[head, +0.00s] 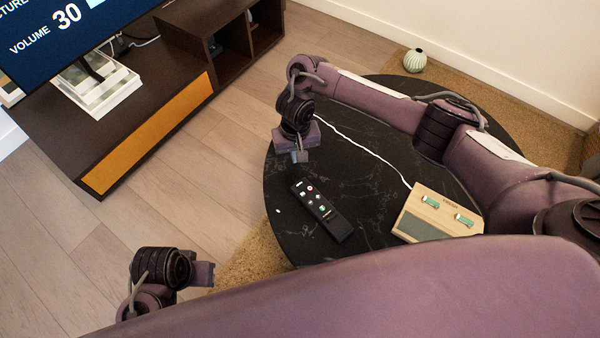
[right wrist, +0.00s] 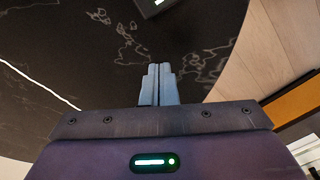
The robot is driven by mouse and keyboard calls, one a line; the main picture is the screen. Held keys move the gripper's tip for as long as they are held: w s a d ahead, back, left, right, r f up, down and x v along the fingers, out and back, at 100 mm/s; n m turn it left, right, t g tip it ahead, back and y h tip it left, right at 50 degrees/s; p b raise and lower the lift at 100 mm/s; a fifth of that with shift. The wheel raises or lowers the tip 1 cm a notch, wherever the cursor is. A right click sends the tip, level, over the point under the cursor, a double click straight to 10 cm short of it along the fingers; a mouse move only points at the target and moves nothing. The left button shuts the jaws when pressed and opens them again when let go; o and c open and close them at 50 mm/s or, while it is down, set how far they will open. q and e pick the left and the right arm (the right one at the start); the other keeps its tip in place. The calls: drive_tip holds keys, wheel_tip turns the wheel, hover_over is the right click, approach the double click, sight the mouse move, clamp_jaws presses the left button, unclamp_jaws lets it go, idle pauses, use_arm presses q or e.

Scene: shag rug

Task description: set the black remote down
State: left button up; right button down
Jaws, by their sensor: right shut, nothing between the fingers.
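The black remote (head: 321,209) lies flat on the dark round marble table (head: 375,177), near its left edge, with its buttons facing up. In the right wrist view only one end of the remote (right wrist: 152,8) shows at the top edge. My right gripper (head: 300,156) is above the table, a little behind the remote and apart from it. Its fingers (right wrist: 158,84) are together with nothing between them. My left gripper (head: 204,274) is low at the lower left, away from the table; its fingers are too unclear to read.
A wooden radio-like box (head: 438,215) with green details stands right of the remote, with a white cord (head: 352,143) running across the table. A small ribbed vase (head: 414,60) stands beyond the table. A dark TV cabinet (head: 150,120) is at the left. Bare tabletop surrounds the remote.

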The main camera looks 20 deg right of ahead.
sight(300, 178)
wheel_tip(300, 178, down, 3)
drive_tip(key=shift+r+b, duration=0.15)
drive_tip(key=shift+b, duration=0.25)
drive_tip(key=s, duration=0.3)
drive_tip(key=shift+a+r+p, duration=0.1)
drive_tip(key=shift+r+p, duration=0.05)
drive_tip(key=shift+p, duration=0.2)
drive_tip(key=shift+s, duration=0.45)
use_arm(q)
drive_tip(key=shift+w+d+r, duration=0.2)
drive_tip(key=shift+d, duration=0.1)
drive_tip(key=shift+r, duration=0.1)
use_arm(e)
drive_tip(key=shift+s, duration=0.1)
